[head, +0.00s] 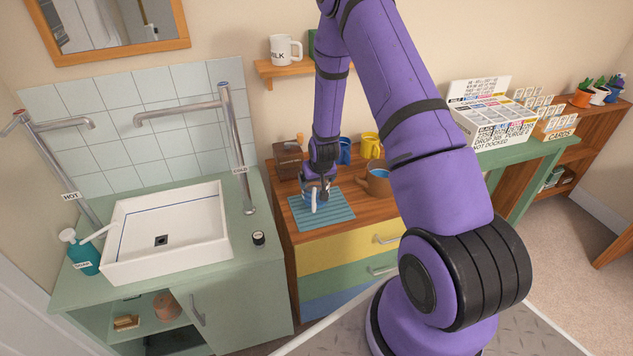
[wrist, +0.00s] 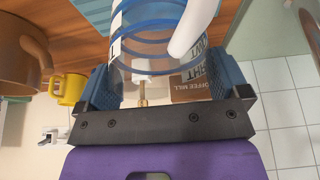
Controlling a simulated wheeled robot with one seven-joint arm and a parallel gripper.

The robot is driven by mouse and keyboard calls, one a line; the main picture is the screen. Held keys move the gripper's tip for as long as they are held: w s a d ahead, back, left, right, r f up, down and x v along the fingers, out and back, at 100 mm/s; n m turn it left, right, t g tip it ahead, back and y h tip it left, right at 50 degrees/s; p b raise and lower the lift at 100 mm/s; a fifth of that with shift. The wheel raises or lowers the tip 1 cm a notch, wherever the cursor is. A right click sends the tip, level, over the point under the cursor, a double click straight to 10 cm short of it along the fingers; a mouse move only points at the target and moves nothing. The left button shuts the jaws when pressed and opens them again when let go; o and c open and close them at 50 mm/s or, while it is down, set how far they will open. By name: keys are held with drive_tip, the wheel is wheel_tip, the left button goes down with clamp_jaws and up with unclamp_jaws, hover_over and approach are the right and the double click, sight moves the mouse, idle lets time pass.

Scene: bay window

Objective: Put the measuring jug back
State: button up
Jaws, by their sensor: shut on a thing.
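My gripper (head: 318,178) is at the drawer chest, over the blue ribbed mat (head: 341,214). It is shut on the measuring jug (head: 308,187), a clear vessel with a white handle. In the wrist view my gripper (wrist: 165,82) has one blue finger on each side of the jug (wrist: 145,42), which shows blue rings and dark lettering. The jug's handle faces the front in the head view. Whether its base touches the mat or hangs just above it I cannot tell.
Behind stand the coffee mill (head: 288,160), a blue mug (head: 344,150) and a yellow mug (head: 370,145). A brown pot (head: 378,184) stands close right of the mat. A shelf (head: 275,69) with a milk mug (head: 285,49) hangs above. The sink (head: 168,230) is left.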

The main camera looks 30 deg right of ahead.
drive_tip(key=shift+f, duration=0.4)
drive_tip(key=shift+f, duration=0.15)
drive_tip(key=o, duration=1.5)
